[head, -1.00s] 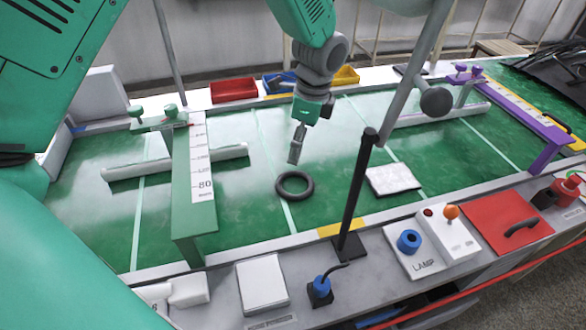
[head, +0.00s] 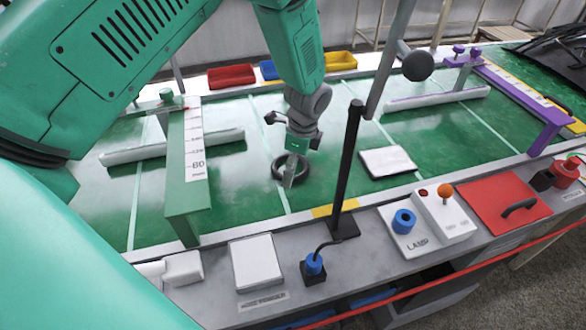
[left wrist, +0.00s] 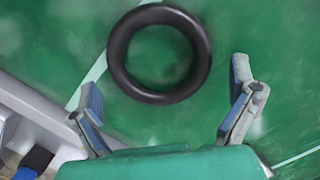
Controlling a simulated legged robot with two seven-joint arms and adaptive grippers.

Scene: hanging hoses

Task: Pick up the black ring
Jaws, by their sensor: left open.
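The black ring (head: 304,174) lies flat on the green mat in the head view, partly hidden behind my left gripper (head: 289,176). In the left wrist view the whole ring (left wrist: 115,58) shows at the top centre. My left gripper (left wrist: 165,105) is open, with its two fingers spread apart and nothing between them. The fingertips point toward the ring's near side, and the ring lies ahead of them. I cannot tell the exact height of the fingers above the mat. My right gripper is not in view.
A black post (head: 347,165) stands right of the ring on the front edge. A white pad (head: 388,162) lies farther right. A green gauge stand (head: 186,180) is to the left. Red (head: 231,76) and yellow (head: 340,61) bins stand at the back. The mat around the ring is clear.

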